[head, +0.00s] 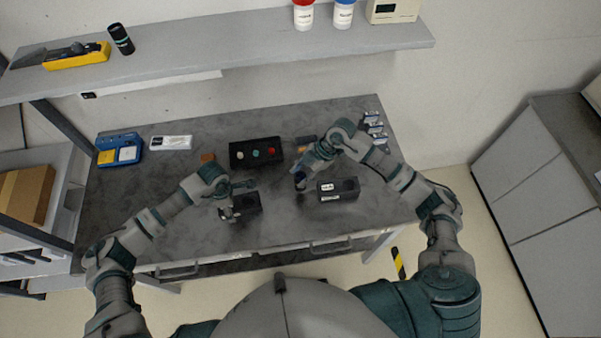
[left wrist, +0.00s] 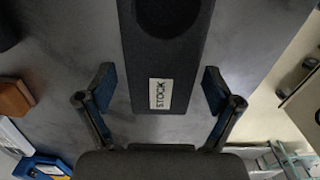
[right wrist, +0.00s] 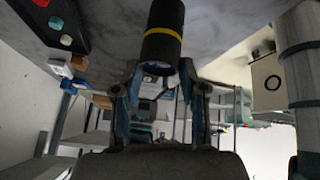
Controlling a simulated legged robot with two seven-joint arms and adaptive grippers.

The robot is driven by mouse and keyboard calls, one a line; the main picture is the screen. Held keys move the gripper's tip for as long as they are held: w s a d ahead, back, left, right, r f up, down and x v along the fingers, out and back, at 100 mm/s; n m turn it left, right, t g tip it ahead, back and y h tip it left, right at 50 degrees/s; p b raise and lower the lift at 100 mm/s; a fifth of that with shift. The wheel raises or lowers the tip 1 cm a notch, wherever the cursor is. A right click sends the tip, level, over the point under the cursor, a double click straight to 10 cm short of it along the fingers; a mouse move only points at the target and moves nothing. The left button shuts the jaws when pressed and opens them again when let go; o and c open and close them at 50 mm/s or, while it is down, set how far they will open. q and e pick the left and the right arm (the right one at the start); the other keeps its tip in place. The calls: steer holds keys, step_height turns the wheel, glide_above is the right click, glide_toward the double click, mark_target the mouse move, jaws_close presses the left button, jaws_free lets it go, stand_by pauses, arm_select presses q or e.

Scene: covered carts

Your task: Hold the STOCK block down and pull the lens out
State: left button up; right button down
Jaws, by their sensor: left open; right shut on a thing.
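The STOCK block (left wrist: 160,60) is a dark block with a white "STOCK" label and a dark round recess, partly cut off in the left wrist view. In the head view it is the left dark block (head: 248,203) on the table. My left gripper (head: 232,200) is open, its fingers (left wrist: 158,92) apart on either side of the block's labelled end. My right gripper (right wrist: 160,82) is shut on the lens (right wrist: 163,35), a black cylinder with a yellow band. In the head view the lens (head: 300,178) is small and dark, between the two blocks.
A second dark block (head: 338,190) with a white label lies right of the lens. Behind is a black tray (head: 255,153) with small coloured pieces. A blue case (head: 120,149) and a white pack (head: 170,142) lie at the back left. A shelf (head: 220,50) overhangs the back.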

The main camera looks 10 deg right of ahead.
arm_select(q)
step_height(320, 180, up, 12)
stand_by(0.4)
steer(key=shift+w+f, duration=0.1)
